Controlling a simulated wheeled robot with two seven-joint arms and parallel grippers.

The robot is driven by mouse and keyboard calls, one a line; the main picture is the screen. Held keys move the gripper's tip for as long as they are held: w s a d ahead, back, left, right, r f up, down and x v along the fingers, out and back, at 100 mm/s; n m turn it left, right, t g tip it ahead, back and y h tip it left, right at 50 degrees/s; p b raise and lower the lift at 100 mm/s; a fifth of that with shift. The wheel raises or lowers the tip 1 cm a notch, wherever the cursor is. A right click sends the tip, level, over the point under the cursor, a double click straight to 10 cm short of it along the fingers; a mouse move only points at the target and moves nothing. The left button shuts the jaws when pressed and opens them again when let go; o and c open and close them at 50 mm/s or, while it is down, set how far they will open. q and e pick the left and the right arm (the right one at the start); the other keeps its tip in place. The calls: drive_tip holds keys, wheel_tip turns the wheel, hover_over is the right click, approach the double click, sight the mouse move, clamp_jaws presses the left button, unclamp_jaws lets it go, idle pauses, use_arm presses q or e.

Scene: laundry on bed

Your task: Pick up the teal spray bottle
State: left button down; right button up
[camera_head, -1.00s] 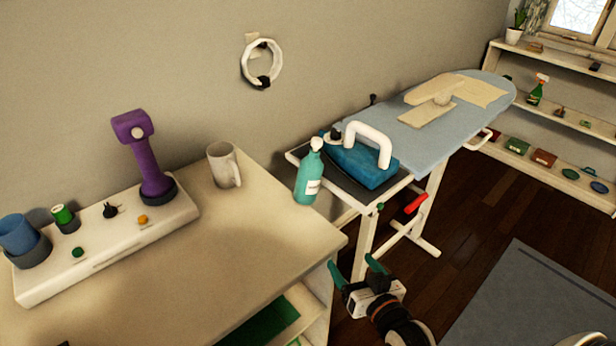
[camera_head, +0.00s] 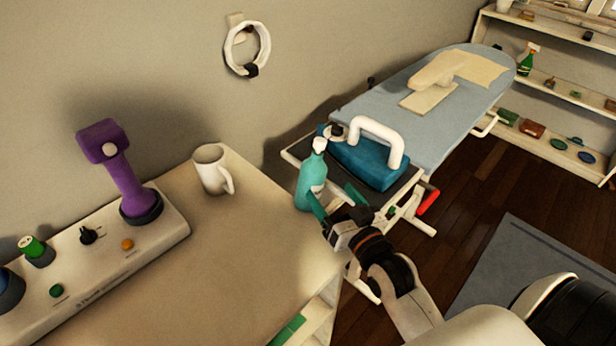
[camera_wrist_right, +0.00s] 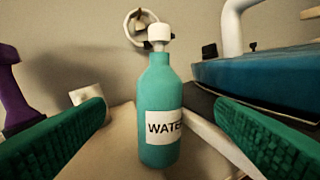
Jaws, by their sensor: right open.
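The teal spray bottle (camera_head: 311,178) stands upright at the right edge of the cabinet top, beside the ironing board's iron rest. It has a white cap and a white label. In the right wrist view the bottle (camera_wrist_right: 160,105) stands ahead between the two green finger pads, with a gap on each side, and its label reads "WATE". My right gripper (camera_head: 337,201) is open, its fingers pointing at the bottle's lower body; one finger overlaps the bottle's lower edge in the head view. Whether it touches cannot be told. My left gripper is not in view.
A blue iron (camera_head: 365,163) with a white handle sits just right of the bottle on the ironing board (camera_head: 415,125). A white mug (camera_head: 211,170) and a purple device (camera_head: 120,180) on a panel stand to the left. The middle of the cabinet top (camera_head: 235,250) is clear.

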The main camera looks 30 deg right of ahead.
sight(320, 177)
drive_tip(key=shift+w+r, duration=0.15)
drive_tip(key=shift+w, duration=1.5)
drive_tip(key=w+p, duration=0.1)
drive_tip(key=w, duration=0.4)
drive_tip(key=shift+r+p, duration=0.1)
drive_tip(key=shift+p, duration=0.25)
drive_tip(key=shift+w, duration=0.2)
drive_tip(key=shift+c, duration=0.8)
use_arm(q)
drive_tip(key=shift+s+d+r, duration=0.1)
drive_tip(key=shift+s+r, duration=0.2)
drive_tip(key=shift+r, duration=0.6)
use_arm(e)
drive_tip(key=c, duration=1.1)
